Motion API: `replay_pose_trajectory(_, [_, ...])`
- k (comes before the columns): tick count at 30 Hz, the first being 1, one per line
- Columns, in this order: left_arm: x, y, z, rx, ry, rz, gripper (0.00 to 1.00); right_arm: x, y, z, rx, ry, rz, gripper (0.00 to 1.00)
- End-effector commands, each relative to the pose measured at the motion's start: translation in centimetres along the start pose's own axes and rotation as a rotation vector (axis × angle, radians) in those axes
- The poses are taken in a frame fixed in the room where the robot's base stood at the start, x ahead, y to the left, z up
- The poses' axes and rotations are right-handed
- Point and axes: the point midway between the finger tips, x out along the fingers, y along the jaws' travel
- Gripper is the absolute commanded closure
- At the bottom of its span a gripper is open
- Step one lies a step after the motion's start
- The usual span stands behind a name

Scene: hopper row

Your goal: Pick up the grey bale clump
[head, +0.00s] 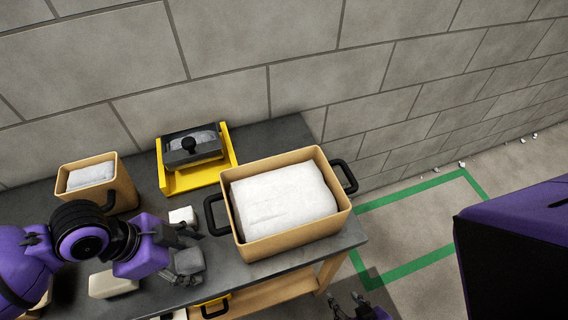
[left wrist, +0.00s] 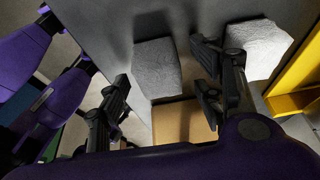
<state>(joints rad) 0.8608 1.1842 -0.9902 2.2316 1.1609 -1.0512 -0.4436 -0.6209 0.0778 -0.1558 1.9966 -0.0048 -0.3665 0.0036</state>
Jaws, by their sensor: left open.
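The grey bale clump (head: 188,262) lies on the dark tabletop (head: 140,303), near its front edge and left of the large tan bin. In the left wrist view the clump (left wrist: 157,68) is a rough grey block between and beyond the fingers. My left gripper (head: 178,247) is open at the clump, and its fingers partly cover it in the head view. In the left wrist view the left gripper (left wrist: 160,72) has its fingers apart; I cannot tell whether they touch the clump. My right gripper (head: 345,304) is at the bottom edge, with its fingers apart and nothing visible between them.
A white clump (head: 183,215) lies close behind the gripper; a pale block (head: 113,284) lies to the left. The large tan bin (head: 295,238) holds white material. A smaller tan bin (head: 123,185) and a yellow stand (head: 183,180) are farther back. Green floor lines (head: 405,268) lie right.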

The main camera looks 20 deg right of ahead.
Motion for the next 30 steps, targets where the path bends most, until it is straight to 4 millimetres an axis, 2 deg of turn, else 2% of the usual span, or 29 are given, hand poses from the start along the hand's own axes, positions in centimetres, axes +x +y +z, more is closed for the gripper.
replay_pose_trajectory(5, [0.0,0.0,0.0,0.000,0.000,0.000,0.40,0.1,-0.1,-0.7,-0.001,0.012,-0.001,0.60])
replay_pose_trajectory(14, [-0.1,0.0,0.0,0.000,0.000,-0.001,0.79,0.1,-0.1,-0.4,0.000,0.007,-0.001,0.60])
replay_pose_trajectory(24, [-0.3,-0.1,-0.1,0.000,0.000,-0.001,0.80,0.1,-0.1,-0.1,0.000,0.002,-0.001,0.60])
replay_pose_trajectory(30, [-2.0,-0.1,-0.8,0.000,0.000,-0.003,0.80,0.0,0.0,-0.4,0.001,0.007,-0.001,0.60])
